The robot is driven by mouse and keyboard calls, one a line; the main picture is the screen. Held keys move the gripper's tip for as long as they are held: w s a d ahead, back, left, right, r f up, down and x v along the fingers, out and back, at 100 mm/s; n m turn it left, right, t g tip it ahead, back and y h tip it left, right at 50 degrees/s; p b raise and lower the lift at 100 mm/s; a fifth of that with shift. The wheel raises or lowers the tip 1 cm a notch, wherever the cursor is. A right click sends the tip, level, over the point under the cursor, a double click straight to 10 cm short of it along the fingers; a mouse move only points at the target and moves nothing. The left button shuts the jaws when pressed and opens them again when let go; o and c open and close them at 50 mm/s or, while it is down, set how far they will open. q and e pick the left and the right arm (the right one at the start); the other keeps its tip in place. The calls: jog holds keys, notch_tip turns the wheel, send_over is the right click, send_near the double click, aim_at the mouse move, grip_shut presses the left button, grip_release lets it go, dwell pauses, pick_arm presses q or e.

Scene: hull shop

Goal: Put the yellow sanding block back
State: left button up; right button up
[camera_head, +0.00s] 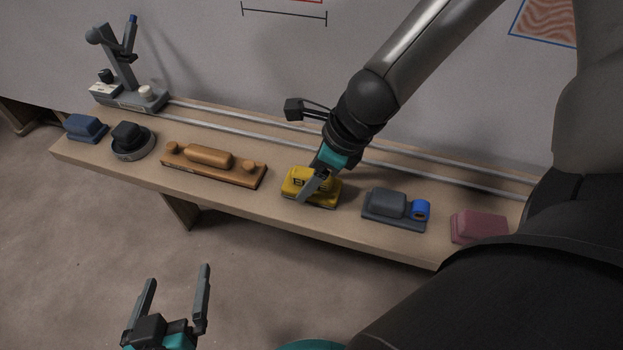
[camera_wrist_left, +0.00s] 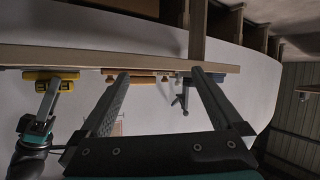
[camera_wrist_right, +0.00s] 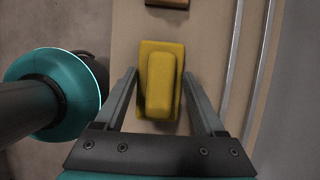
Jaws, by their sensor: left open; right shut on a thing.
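The yellow sanding block (camera_head: 312,188) is on the wooden shelf, between the long orange-brown sander and the grey block with a blue end. My right gripper (camera_head: 318,186) reaches down from above and is shut on the yellow block. In the right wrist view the yellow block (camera_wrist_right: 160,80) sits between the two fingers. The block also shows in the left wrist view (camera_wrist_left: 50,75), with my right gripper at it. Whether its underside touches the shelf is hard to tell. My left gripper (camera_head: 175,292) is open and empty, low in front of the shelf.
On the shelf (camera_head: 240,205) stand a blue block (camera_head: 86,128), a round black sander (camera_head: 128,138), the orange-brown sander (camera_head: 212,163), a grey block (camera_head: 394,207) and a pink block (camera_head: 480,226). A grey stand (camera_head: 125,80) is at the back left. Metal rails run along the back.

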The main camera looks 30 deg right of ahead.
pick_arm(q)
jog(key=shift+d+r+t, duration=0.2)
jog(key=shift+d+t, duration=0.05)
jog(key=shift+t, duration=0.05)
pick_arm(e)
jog(key=shift+f, duration=0.25)
jog(key=shift+f, duration=0.1)
jog(key=shift+f, duration=0.1)
pick_arm(q)
jog(key=shift+d+r, duration=0.1)
pick_arm(e)
jog(key=o, duration=1.2)
jog(key=shift+o, duration=0.2)
